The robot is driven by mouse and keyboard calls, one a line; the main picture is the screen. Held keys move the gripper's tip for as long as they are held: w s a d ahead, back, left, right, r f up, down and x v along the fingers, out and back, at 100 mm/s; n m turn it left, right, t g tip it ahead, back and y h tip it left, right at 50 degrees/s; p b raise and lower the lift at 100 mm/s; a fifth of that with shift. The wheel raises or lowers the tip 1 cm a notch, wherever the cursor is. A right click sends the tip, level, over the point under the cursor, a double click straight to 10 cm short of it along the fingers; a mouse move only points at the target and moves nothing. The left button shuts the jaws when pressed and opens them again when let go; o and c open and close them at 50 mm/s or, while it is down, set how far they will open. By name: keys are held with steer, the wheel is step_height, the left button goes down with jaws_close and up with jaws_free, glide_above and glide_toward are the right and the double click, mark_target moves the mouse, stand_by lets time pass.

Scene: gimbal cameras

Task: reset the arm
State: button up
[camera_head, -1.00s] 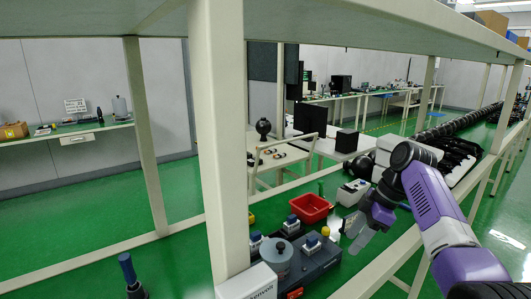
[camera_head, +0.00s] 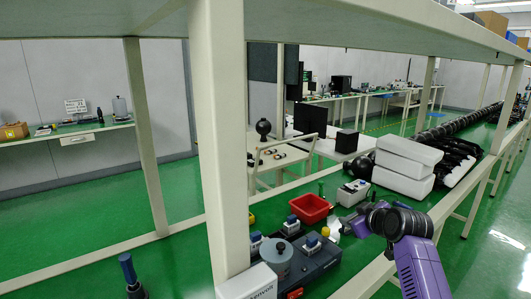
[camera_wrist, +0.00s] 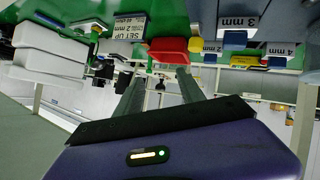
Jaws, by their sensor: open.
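My arm (camera_head: 418,262), purple with a black wrist, reaches in from the lower right of the head view and is bent low over the front edge of the bench. My gripper (camera_wrist: 160,75) shows in the wrist view with two grey fingers spread apart and nothing between them. In the head view its fingers are mostly hidden or too small to make out, left of the black wrist joint (camera_head: 395,220). The gripper points toward the shelf area with the red bin (camera_head: 310,208), which also shows in the wrist view (camera_wrist: 170,46), beyond the fingertips.
A beige post (camera_head: 222,150) and an overhead shelf (camera_head: 370,22) frame the bench. White boxes (camera_head: 405,165) are stacked behind the wrist. A grey station with blue-topped blocks (camera_head: 312,245) and a white-and-grey device (camera_head: 352,193) sit nearby. Green floor is open at right (camera_head: 490,240).

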steer(key=s+a+f+m+t+h, duration=0.1)
steer(key=s+f+m+t, duration=0.3)
steer(key=s, duration=0.7)
steer(key=s+a+f+m+t+h, duration=0.15)
steer(key=s+f, duration=0.35)
steer(key=s, duration=0.6)
steer(key=s+a+r+g, duration=0.1)
steer(key=s+a, duration=0.1)
steer(key=s, duration=1.9)
steer(key=s+a+r+g+y, duration=0.1)
steer(key=s, duration=2.1)
steer(key=shift+s+a+r+m+g+p, duration=0.25)
steer(key=shift+a+r+m+g+p, duration=0.1)
steer(key=shift+a+m, duration=0.1)
